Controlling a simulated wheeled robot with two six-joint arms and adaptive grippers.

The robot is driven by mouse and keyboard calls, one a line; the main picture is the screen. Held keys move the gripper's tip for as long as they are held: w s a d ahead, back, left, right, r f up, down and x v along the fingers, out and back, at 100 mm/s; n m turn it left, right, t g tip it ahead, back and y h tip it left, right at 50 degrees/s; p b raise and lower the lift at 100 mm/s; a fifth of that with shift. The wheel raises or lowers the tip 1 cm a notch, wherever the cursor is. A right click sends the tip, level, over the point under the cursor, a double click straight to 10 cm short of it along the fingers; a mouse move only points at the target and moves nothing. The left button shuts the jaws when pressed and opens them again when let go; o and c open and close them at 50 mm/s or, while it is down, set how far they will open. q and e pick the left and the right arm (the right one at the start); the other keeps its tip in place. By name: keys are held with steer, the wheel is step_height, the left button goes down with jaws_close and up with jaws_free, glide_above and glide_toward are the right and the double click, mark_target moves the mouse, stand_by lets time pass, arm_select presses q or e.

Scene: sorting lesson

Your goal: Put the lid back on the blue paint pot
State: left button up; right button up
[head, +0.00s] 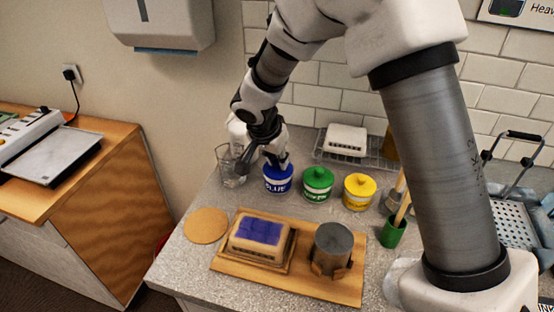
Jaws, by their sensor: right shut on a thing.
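The blue paint pot (278,184), labelled BLUE, stands upright on the grey counter at the left end of a row of pots. My right gripper (279,163) reaches down from above, directly over the pot's top, and is shut on a blue lid. The fingers hide most of the lid and the pot's rim, so I cannot tell whether the lid is seated or just above it. My left gripper is not in view.
A green pot (318,184) and a yellow pot (359,191) with lids on stand to the right. A clear glass (231,168) stands close on the left. In front lie a round cork mat (206,225) and a wooden board (330,289) with a purple-topped block and a grey cylinder.

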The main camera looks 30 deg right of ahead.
stand_by(0.3)
steer(key=o, duration=1.3)
steer(key=shift+r, duration=0.1)
steer(key=shift+r+p, duration=2.1)
steer(key=shift+r, duration=1.35)
jaws_close()
steer(key=shift+f, duration=0.15)
steer(key=shift+f+b, duration=2.7)
steer(key=shift+b, duration=0.25)
